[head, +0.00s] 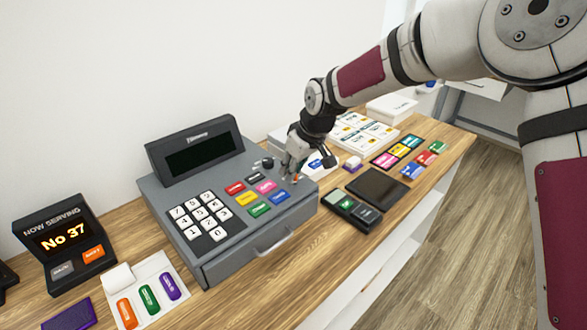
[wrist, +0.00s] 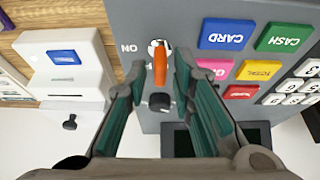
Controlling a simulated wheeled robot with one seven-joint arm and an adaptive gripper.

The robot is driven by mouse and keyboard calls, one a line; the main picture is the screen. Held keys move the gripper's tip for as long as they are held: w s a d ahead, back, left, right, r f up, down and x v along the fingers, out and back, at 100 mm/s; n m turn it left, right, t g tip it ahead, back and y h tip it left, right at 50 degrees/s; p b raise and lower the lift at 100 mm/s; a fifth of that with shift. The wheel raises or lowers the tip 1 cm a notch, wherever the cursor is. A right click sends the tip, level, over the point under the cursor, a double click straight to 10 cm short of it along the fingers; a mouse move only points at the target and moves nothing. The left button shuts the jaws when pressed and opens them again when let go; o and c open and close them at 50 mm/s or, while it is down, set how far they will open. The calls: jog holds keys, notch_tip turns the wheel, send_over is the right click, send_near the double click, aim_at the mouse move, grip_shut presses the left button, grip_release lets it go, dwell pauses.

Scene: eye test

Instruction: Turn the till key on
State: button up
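The grey till (head: 215,255) stands on the wooden counter, and its display (head: 198,157) is dark. In the wrist view the orange key (wrist: 160,66) sits at a round silver lock (wrist: 155,46) on the till's panel. Its orange grip lies along the picture's vertical. A label reading ON, upside down, is left of the lock (wrist: 129,48). My gripper (head: 291,174) is low over the panel's right end. In the wrist view its two fingers (wrist: 160,72) stand apart on either side of the key, with gaps visible. In the head view the fingers mostly hide the key.
A black knob (wrist: 159,102) is close to the key, between the fingers. Coloured buttons (wrist: 228,34) are just right of the lock. A card reader (head: 352,210) and a dark tray (head: 377,188) lie right of the till. A number display (head: 64,242) stands left.

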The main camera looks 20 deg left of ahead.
grip_shut()
jog(key=shift+m, duration=0.4)
jog(key=m+t+h, duration=0.1)
jog(key=m, duration=0.2)
jog(key=shift+s+a, duration=0.15)
jog(key=m+p, duration=0.1)
jog(key=m, duration=0.1)
jog(key=m+t+h, duration=0.1)
jog(key=m, duration=0.1)
jog(key=shift+s+a+r+m+h+p, duration=0.1)
jog(key=shift+m+h+p, duration=0.2)
jog(key=shift+p, duration=0.1)
jog(key=m+h+p, duration=0.1)
jog(key=m, duration=0.3)
jog(key=shift+a+m+h, duration=0.1)
jog(key=shift+m+h, duration=0.2)
jog(key=shift+h, duration=0.1)
jog(key=m+h, duration=0.1)
jog(key=m, duration=0.3)
jog(key=shift+m+h, duration=0.3)
jog(key=shift+h, duration=0.1)
jog(key=shift+g, duration=0.3)
